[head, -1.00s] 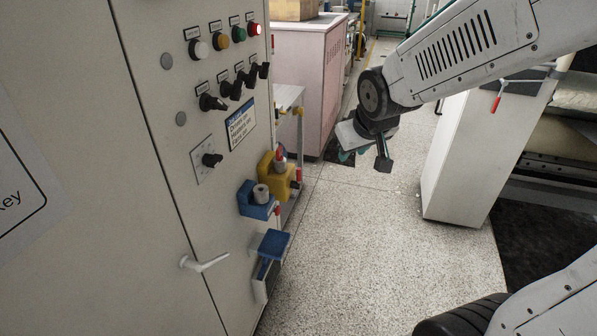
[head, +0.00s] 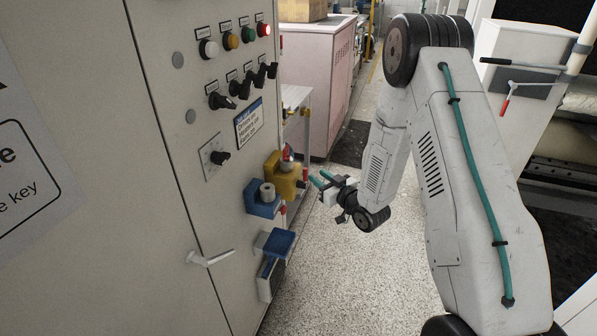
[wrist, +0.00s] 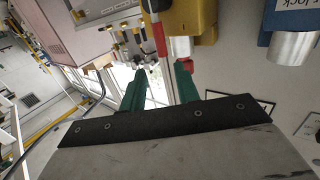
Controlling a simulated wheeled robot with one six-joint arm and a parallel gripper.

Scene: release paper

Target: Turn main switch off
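A grey control cabinet (head: 170,120) fills the left of the head view. A black rotary knob (head: 220,157) sits on a pale square plate on its front. Several black selector switches (head: 243,88) form a row above it, under small labels too small to read. I cannot tell from the labels which one is the main switch. My gripper (head: 319,180) is to the right of the cabinet and lower than the knob, its teal fingers toward the cabinet. In the wrist view the gripper (wrist: 161,72) has its fingers apart with nothing between them.
A yellow box (head: 281,178), a blue box (head: 262,199) and a lower blue box (head: 275,243) stick out from the cabinet near my gripper. A white door handle (head: 210,258) also protrudes. A pink cabinet (head: 318,80) stands behind. Speckled floor (head: 325,275) is clear.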

